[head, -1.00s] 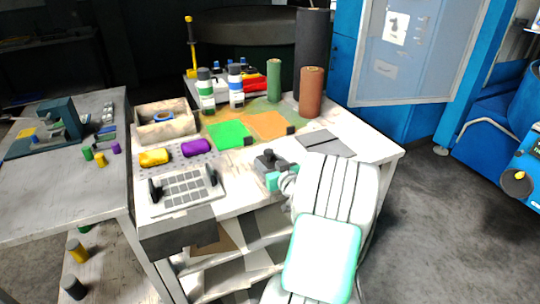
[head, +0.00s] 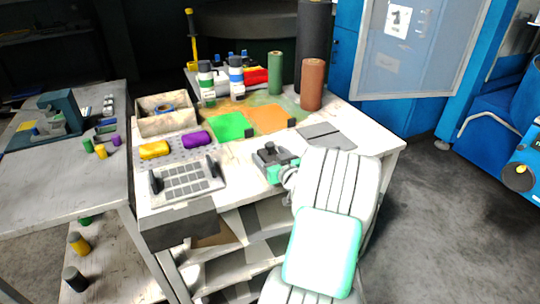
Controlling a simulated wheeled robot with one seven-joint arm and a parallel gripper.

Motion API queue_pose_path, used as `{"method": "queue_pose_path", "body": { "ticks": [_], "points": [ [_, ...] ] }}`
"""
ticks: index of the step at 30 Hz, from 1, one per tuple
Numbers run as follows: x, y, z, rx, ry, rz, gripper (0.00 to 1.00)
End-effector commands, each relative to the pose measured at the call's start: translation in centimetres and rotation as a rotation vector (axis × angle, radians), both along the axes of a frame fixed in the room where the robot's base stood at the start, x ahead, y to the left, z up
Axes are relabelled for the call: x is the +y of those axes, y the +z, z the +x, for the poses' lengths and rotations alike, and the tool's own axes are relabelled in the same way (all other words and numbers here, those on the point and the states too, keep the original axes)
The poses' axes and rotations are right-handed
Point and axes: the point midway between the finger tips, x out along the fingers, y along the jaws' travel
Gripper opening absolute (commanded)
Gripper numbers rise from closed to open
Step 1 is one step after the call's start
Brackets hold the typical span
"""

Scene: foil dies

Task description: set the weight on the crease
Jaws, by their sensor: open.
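A flat dark grey sheet (head: 328,135) lies on the right of the white bench, with a line across it that looks like the crease. My gripper (head: 268,158) is low over the middle of the bench, left of and nearer than the sheet. It is open. A dark grey knobbed shape shows at the gripper's end; I cannot tell whether it is the weight or part of the fingers. No weight is visible on the crease. My white and teal arm hides the bench's front right part.
A green sheet (head: 228,126) and an orange sheet (head: 268,118) lie behind the gripper. A brown roll (head: 312,85) and a green roll (head: 275,75) stand behind. A grey panel (head: 185,180), yellow block (head: 154,150) and purple block (head: 196,139) are left. The bench's right corner is clear.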

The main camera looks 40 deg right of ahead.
Motion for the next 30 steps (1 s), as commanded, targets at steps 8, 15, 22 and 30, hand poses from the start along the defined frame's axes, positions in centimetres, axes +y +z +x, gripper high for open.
{"method": "queue_pose_path", "body": {
  "ticks": [8,15,22,30],
  "points": [
    [0.5,0.2,-2.5,-0.001,-0.006,-0.001,0.76],
    [1.8,1.6,-6.7,0.000,-0.004,-0.002,0.76],
    [2.1,3.7,-6.8,-0.041,0.011,-0.130,0.80],
    [1.8,3.0,-8.6,0.200,0.004,0.005,0.80]
  ]
}}
